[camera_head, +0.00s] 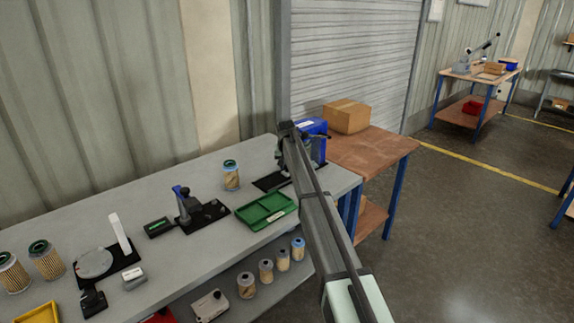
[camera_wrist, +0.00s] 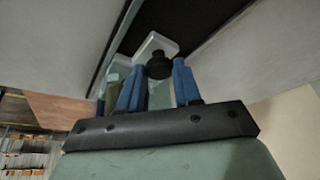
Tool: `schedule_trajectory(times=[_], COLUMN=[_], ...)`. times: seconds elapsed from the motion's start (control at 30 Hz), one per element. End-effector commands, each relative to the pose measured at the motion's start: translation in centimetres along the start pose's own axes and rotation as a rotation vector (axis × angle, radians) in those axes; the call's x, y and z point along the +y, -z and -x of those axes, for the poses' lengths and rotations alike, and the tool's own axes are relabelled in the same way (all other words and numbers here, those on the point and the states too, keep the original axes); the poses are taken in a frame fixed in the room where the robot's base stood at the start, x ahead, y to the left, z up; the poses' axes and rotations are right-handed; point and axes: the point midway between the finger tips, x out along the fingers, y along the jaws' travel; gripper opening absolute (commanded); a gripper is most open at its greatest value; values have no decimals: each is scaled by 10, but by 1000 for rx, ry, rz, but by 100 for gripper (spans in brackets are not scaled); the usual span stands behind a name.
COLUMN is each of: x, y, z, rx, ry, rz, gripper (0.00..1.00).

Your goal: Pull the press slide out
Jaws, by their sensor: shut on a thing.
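In the wrist view my gripper (camera_wrist: 157,82) has two blue fingers, one on each side of a black knob (camera_wrist: 159,66), and is shut on it. The knob sits at the front of a pale block (camera_wrist: 153,45), which I take to be the press slide. The block lies along a dark strip between pale surfaces. How far the slide stands out cannot be told. In the head view my arm reaches to the far right end of the grey bench (camera_head: 228,180) and hides my fingers and most of the press, above a black base plate (camera_head: 270,182).
A green tray (camera_head: 266,212), a small blue-handled device (camera_head: 184,204) and a filter cartridge (camera_head: 231,175) stand left of my arm. More cartridges are at the left end and on the lower shelf. A blue bin (camera_head: 318,150) and cardboard box (camera_head: 346,116) are close behind.

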Motion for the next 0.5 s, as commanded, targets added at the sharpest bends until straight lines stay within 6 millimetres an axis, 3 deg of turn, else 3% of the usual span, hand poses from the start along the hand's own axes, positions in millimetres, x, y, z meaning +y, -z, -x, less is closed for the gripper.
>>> schedule_trajectory(times=[0.17,0.5], x=[-14,-80], y=[-16,-76], z=[6,31], rx=[-1,-1], ry=[1,1], rz=[1,3], gripper=[0,0])
